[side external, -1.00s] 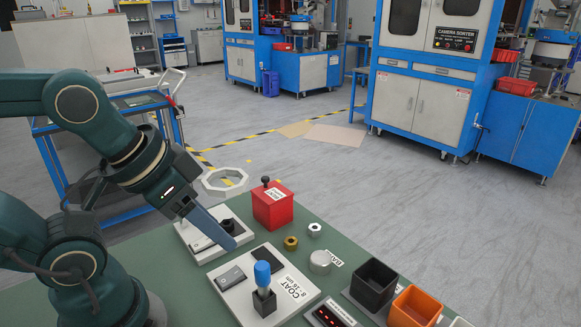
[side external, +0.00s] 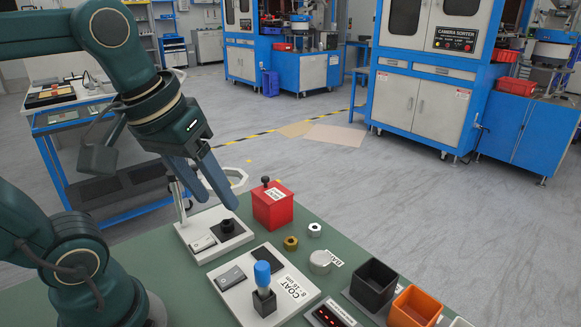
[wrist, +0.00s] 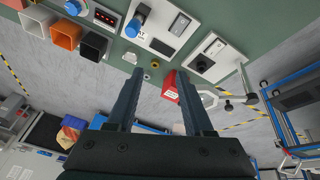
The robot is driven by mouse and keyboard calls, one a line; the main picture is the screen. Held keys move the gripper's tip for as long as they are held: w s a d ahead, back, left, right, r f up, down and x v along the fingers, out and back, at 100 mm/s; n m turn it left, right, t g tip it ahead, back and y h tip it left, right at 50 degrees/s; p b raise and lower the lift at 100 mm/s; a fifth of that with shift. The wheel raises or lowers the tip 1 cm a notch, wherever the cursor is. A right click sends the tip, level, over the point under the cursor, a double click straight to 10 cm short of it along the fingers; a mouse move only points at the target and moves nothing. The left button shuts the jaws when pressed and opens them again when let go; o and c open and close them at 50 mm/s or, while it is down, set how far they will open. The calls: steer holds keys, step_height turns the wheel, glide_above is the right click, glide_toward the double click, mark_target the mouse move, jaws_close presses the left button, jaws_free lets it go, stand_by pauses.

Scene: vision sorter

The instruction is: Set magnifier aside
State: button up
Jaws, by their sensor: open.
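The magnifier's pale octagonal ring (side external: 240,176) stands at the far edge of the green bench, partly hidden behind my gripper. It also shows in the wrist view (wrist: 209,99), right of my right finger. A thin metal post (side external: 179,200) rises by the white station (side external: 204,252), which carries a small black holder (side external: 226,227). My gripper (side external: 219,203) is open, its fingers pointing down above this station, with nothing seen between them. In the wrist view my gripper (wrist: 161,72) also looks empty. I cannot tell whether a finger touches the ring.
A red box (side external: 272,207) with a black knob stands just right of my fingers. Brass (side external: 290,243) and silver (side external: 315,229) nuts lie beside it. The COAT station (side external: 245,285) with a blue-handled tool (side external: 263,275) is nearer. Black (side external: 374,283) and orange (side external: 415,305) bins stand right.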

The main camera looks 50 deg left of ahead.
steer(key=w+a+r+n+g, duration=0.2)
steer(key=w+a+r+n, duration=0.1)
steer(key=a+n, duration=0.1)
steer(key=n+g, duration=0.2)
steer(key=n, duration=0.6)
glide_above(193, 165)
steer(key=shift+w+d+f, duration=0.1)
steer(key=shift+d+f, duration=0.05)
steer(key=shift+f, duration=0.35)
steer(key=shift+w+d+f, duration=0.1)
steer(key=shift+f, duration=0.4)
steer(key=shift+s+a+f, duration=0.2)
steer(key=shift+f, duration=2.45)
jaws_close()
